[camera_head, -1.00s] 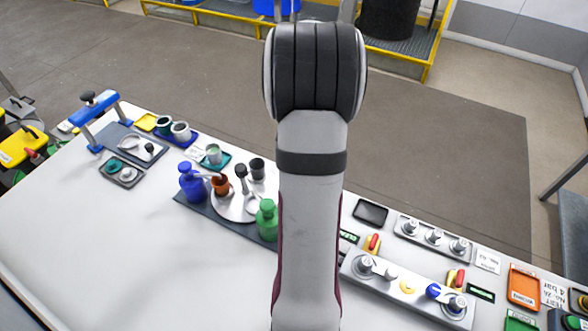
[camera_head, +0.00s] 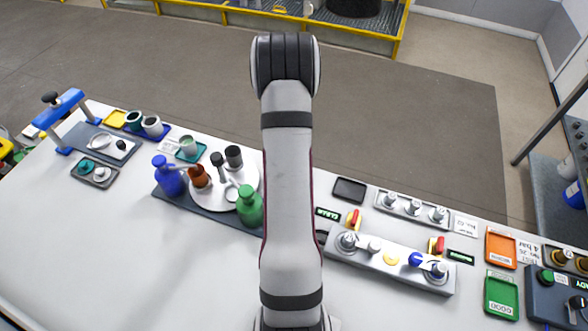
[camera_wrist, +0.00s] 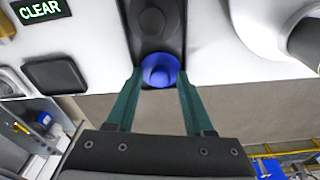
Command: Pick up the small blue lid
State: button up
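A small blue lid (camera_wrist: 160,70), round with a raised centre, sits at the end of a dark holder in the wrist view. My gripper (camera_wrist: 159,74) has its two teal fingers apart, one on each side of the lid. The gaps to the lid look very small; I cannot tell whether the fingers touch it. In the head view my arm hides my gripper and this lid. Another blue round part (camera_head: 416,259) shows there on a grey panel (camera_head: 390,262).
A blue bottle (camera_head: 168,176) and green bottle (camera_head: 249,206) stand by a round turntable (camera_head: 240,172). A CLEAR sign (camera_wrist: 41,10) and dark tray (camera_wrist: 69,75) lie left of my fingers in the wrist view.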

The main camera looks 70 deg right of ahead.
grip_shut()
